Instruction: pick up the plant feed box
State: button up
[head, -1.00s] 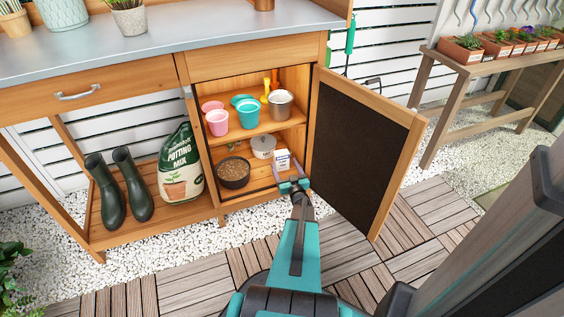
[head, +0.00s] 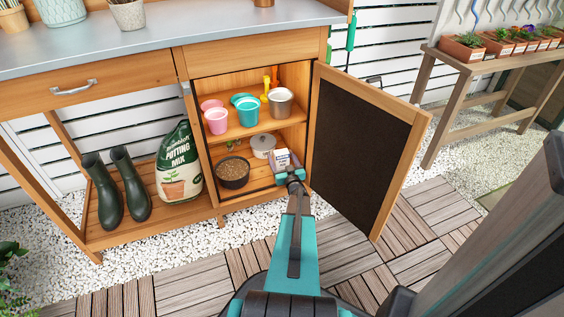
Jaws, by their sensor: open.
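The plant feed box (head: 281,157) is a small white box with a dark label, on the lower level inside the open cabinet, near its right side. My gripper (head: 289,166) is at the box, with its jaws open and reaching into the cabinet from the front. The gripper hides the lower part of the box. I cannot tell whether the fingers touch it.
A shelf above holds colored pots (head: 247,110). The open cabinet door (head: 363,150) is close on the right. A potting mix bag (head: 179,166) stands outside, left.

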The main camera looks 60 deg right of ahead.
dwell(0.4)
jog(key=c, duration=1.2)
jog(key=shift+c, duration=0.2)
jog(key=shift+a+r, duration=0.1)
jog(key=shift+r, duration=0.15)
jog(key=shift+w+a+r+p, duration=0.1)
jog(key=shift+r+p, duration=0.35)
jog(key=shift+p, duration=0.2)
notch_tip(320, 180, up, 11)
jog(key=p, duration=0.4)
jog(key=shift+f, duration=0.15)
jog(key=w+a+p, duration=0.2)
jog(key=w+a, duration=0.9)
jog(key=a, duration=0.4)
jog(key=shift+w+a+f+p, duration=0.3)
jog(key=shift+a+p, duration=0.1)
